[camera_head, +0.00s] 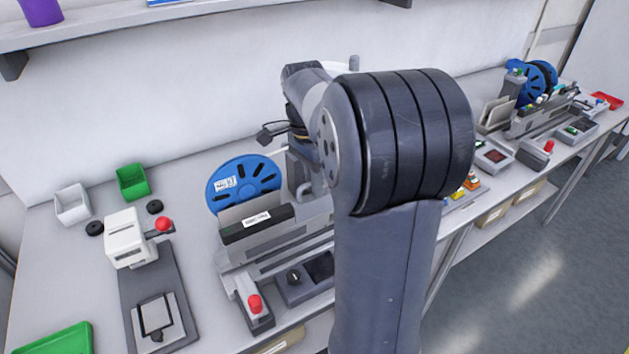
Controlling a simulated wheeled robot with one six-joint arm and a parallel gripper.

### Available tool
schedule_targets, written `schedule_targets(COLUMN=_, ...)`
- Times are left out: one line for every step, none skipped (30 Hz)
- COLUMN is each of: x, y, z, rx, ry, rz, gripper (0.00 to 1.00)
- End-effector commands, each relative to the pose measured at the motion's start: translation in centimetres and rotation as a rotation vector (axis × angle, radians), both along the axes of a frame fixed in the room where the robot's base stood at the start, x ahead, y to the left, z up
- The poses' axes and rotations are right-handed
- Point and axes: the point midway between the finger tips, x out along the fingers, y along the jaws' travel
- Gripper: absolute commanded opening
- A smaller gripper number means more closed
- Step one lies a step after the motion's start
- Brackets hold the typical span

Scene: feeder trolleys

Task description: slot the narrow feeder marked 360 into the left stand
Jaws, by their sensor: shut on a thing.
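A narrow feeder with a blue reel (243,182) and a dark top bar (257,224) is at the left stand (262,264). A white label is on the bar, but its print is too small to read. The feeder lies along the stand's length; whether it is seated in the stand or just above it, I cannot tell. My gripper (304,185) is just right of the reel, by the feeder's far side, and shut on it. My own arm hides much of the gripper and the right part of the stand.
A red-knobbed lever (255,303) and a dark control box (303,278) sit before the stand. A white press-like device (126,238), green bin (132,182) and white bin (72,203) are to the left. Another stand (545,115) with blue reels is at far right.

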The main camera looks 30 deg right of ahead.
Motion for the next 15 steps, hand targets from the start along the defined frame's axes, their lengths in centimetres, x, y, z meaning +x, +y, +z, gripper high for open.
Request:
schedule_targets(x=0.03, y=-0.03, z=0.18, rx=-0.001, ry=-0.003, rz=0.000, gripper=0.00)
schedule_targets(x=0.03, y=-0.04, z=0.19, rx=-0.001, ry=-0.003, rz=0.000, gripper=0.00)
schedule_targets(x=0.04, y=-0.07, z=0.19, rx=-0.001, ry=-0.003, rz=0.000, gripper=0.00)
schedule_targets(x=0.04, y=-0.10, z=0.20, rx=-0.001, ry=-0.003, rz=0.000, gripper=0.00)
schedule_targets(x=0.04, y=-0.14, z=0.20, rx=-0.001, ry=-0.003, rz=-0.001, gripper=0.00)
schedule_targets(x=0.04, y=-0.21, z=0.21, rx=-0.001, ry=-0.003, rz=-0.001, gripper=0.00)
schedule_targets(x=0.05, y=-0.26, z=0.22, rx=-0.001, ry=-0.003, rz=-0.001, gripper=0.00)
schedule_targets(x=0.05, y=-0.32, z=0.22, rx=-0.001, ry=-0.003, rz=-0.001, gripper=0.00)
schedule_targets(x=0.05, y=-0.41, z=0.23, rx=-0.001, ry=-0.003, rz=-0.001, gripper=0.00)
schedule_targets(x=0.06, y=-0.48, z=0.23, rx=-0.001, ry=-0.003, rz=-0.001, gripper=0.00)
schedule_targets(x=0.06, y=-0.54, z=0.23, rx=-0.001, ry=-0.003, rz=-0.001, gripper=0.00)
schedule_targets(x=0.06, y=-0.63, z=0.23, rx=-0.001, ry=-0.003, rz=-0.002, gripper=0.00)
schedule_targets(x=0.06, y=-0.70, z=0.23, rx=-0.001, ry=-0.003, rz=-0.002, gripper=0.00)
schedule_targets(x=0.07, y=-0.77, z=0.23, rx=-0.001, ry=-0.003, rz=-0.002, gripper=0.00)
schedule_targets(x=0.07, y=-0.85, z=0.23, rx=-0.001, ry=-0.002, rz=-0.002, gripper=0.00)
